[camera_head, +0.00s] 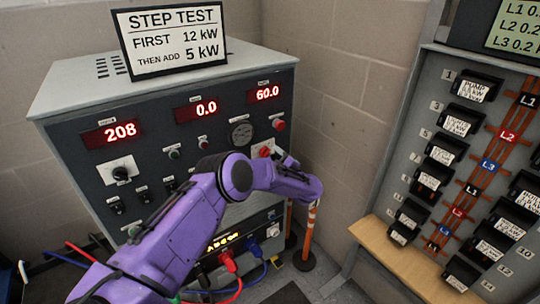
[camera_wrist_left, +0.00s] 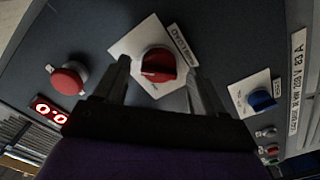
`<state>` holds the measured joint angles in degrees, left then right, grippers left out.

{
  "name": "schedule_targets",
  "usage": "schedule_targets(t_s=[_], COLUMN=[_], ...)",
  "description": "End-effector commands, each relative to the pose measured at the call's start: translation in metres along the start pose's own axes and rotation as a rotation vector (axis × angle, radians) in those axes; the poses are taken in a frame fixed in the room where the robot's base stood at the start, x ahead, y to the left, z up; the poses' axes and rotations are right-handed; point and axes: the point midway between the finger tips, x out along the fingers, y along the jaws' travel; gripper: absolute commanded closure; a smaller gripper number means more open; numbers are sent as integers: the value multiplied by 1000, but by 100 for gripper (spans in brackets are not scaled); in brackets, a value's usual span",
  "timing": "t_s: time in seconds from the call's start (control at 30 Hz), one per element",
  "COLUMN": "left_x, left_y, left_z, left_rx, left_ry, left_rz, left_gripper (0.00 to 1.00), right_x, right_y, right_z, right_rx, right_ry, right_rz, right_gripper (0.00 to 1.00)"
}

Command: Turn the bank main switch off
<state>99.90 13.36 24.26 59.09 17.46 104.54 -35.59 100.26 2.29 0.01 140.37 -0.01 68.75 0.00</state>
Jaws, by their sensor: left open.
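A red rotary switch (camera_head: 265,152) on a white plate sits on the right of the dark panel of the load bank (camera_head: 150,140). It also shows close up in the wrist view (camera_wrist_left: 158,62); its label is too blurred to read. My left gripper (camera_wrist_left: 158,72) is open, with one finger on each side of the red knob in that view. I cannot tell whether the fingers touch it. In the head view my purple left arm reaches across the panel and the gripper (camera_head: 283,160) is partly hidden by its wrist. My right gripper is not in view.
A red push button (camera_head: 279,125) sits just above the switch. A blue knob (camera_wrist_left: 262,100) is beside it in the wrist view. Red and blue cables (camera_head: 228,262) plug in below. An orange-white post (camera_head: 309,235) and a breaker rack (camera_head: 470,150) stand to the right.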

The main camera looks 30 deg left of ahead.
Motion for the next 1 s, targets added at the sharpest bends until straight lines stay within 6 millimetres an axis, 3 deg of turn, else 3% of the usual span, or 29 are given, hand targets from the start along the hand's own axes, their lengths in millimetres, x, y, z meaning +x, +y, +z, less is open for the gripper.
schedule_targets(t_s=[0.33, 0.5, 0.77, 1.0], left_x=[7, 7, 7, 7], left_y=[0, 0, -1, -3], left_z=[0, 0, 1, 3], left_rx=[0, 0, -15, -117], left_ry=[-1, -1, 0, 0], left_rz=[1, 1, 1, 1], left_gripper=[33, 86, 86, 86], right_x=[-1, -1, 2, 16], right_y=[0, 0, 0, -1], right_z=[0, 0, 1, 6], right_rx=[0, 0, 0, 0], right_ry=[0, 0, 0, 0], right_rz=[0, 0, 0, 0], right_gripper=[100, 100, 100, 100])
